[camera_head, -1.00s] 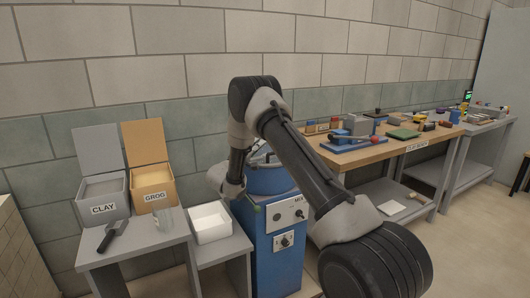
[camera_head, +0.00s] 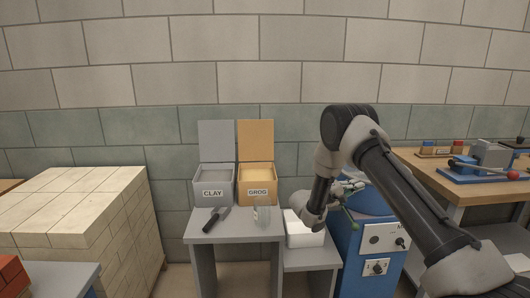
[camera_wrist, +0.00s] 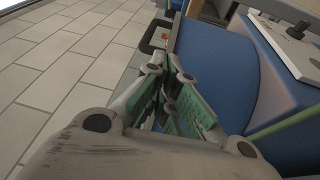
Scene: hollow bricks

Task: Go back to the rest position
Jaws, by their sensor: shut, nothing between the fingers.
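My gripper (camera_wrist: 168,74) shows in the wrist view with its green-padded fingers closed together and nothing between them. In the head view my gripper (camera_head: 348,188) is partly hidden behind my arm. It is over or close beside the blue mixer (camera_head: 372,240), and I cannot tell whether it touches it. My arm is bent, with its elbow high in front of the wall. In the wrist view the mixer's blue surface (camera_wrist: 215,65) lies just beyond and right of the fingers.
Left of the mixer stand a white tray (camera_head: 303,238), a grey table (camera_head: 232,230) with a scoop (camera_head: 213,220), and the CLAY (camera_head: 212,190) and GROG (camera_head: 257,188) boxes. Stacked pale bricks (camera_head: 75,215) stand further left. A wooden workbench (camera_head: 455,185) is at right.

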